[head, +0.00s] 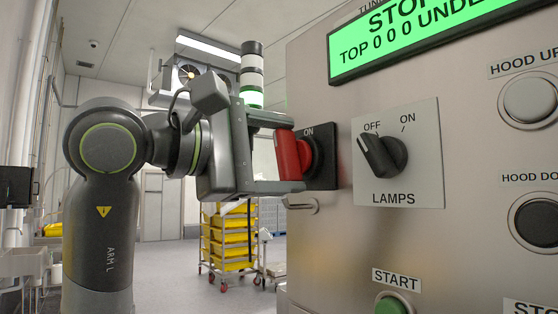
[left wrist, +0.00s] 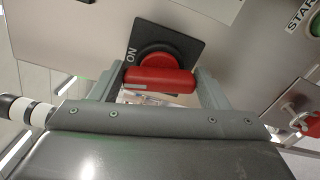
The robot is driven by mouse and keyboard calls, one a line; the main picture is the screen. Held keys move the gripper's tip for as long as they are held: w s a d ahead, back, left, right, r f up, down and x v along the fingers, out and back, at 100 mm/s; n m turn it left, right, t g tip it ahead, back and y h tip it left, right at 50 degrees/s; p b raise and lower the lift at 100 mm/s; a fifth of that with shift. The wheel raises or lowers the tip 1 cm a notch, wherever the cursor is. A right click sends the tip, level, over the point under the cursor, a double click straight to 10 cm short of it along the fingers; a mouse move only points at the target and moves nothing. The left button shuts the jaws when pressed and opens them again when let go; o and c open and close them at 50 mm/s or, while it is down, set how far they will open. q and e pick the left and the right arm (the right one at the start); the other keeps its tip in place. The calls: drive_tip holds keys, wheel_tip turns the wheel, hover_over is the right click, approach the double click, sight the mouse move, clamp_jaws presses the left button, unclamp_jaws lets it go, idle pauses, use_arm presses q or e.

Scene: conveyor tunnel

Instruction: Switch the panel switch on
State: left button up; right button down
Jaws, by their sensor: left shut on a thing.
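The panel switch is a red rotary handle (head: 288,155) on a black plate (head: 325,160) marked ON, at the left edge of the steel panel. The handle stands about upright in the head view. My left gripper (head: 291,153) is shut on it, one finger at its upper end and one at its lower end. In the left wrist view the red handle (left wrist: 160,80) lies between the two fingers, with the ON mark near its left end. Part of the plate's markings is hidden behind the handle. My right gripper is not in view.
Beside it is a black LAMPS knob (head: 382,155) pointing to OFF. A green START button (head: 392,306), HOOD buttons (head: 530,100) and a lit green display (head: 430,40) share the panel. A trolley of yellow trays (head: 230,240) stands behind on the floor.

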use_arm(q)
drive_tip(key=shift+f+m, duration=0.1)
drive_tip(key=shift+m, duration=0.7)
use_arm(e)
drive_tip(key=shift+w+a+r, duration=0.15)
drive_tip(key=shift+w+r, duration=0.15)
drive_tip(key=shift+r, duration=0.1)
use_arm(q)
drive_tip(key=o, duration=1)
